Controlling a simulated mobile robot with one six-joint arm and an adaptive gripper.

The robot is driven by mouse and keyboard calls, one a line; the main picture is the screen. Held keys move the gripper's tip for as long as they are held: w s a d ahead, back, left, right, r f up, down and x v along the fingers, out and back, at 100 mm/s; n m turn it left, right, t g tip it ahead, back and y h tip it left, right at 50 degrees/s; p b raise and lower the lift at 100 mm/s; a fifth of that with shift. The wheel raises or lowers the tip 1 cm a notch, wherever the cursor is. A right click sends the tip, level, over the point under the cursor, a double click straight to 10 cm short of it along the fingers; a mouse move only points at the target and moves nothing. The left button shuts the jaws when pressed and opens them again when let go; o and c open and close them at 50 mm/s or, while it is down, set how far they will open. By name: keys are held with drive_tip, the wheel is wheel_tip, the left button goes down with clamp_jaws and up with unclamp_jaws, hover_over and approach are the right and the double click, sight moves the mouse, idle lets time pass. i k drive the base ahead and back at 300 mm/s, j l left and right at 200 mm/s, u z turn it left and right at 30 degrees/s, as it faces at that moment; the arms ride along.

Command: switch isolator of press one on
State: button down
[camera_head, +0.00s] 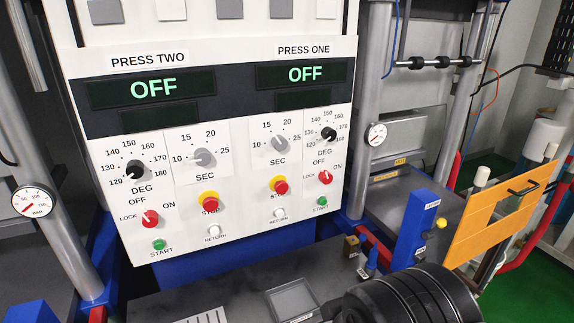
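The isolator of press one is a red rotary knob (325,177) on the right half of the white control panel (240,190). The labels LOCK, OFF and ON stand around it. Its pointer is too small to read surely. The press one display (304,75) above reads OFF in green. My gripper's fingers are not in view. A black rounded part of my arm shows at the bottom right, below and apart from the panel.
The press two isolator (150,218) sits on the panel's left half. Red stop buttons on yellow collars (278,185) and green start buttons (321,201) are close by. A blue post (415,228) and an orange plate (500,215) stand at the right.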

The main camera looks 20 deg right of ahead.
sight(325, 177)
drive_tip(key=i+l+z, duration=0.25)
drive_tip(key=z, duration=0.2)
drive_tip(key=i+l+z, duration=0.2)
drive_tip(key=z, duration=0.3)
drive_tip(key=i, duration=0.05)
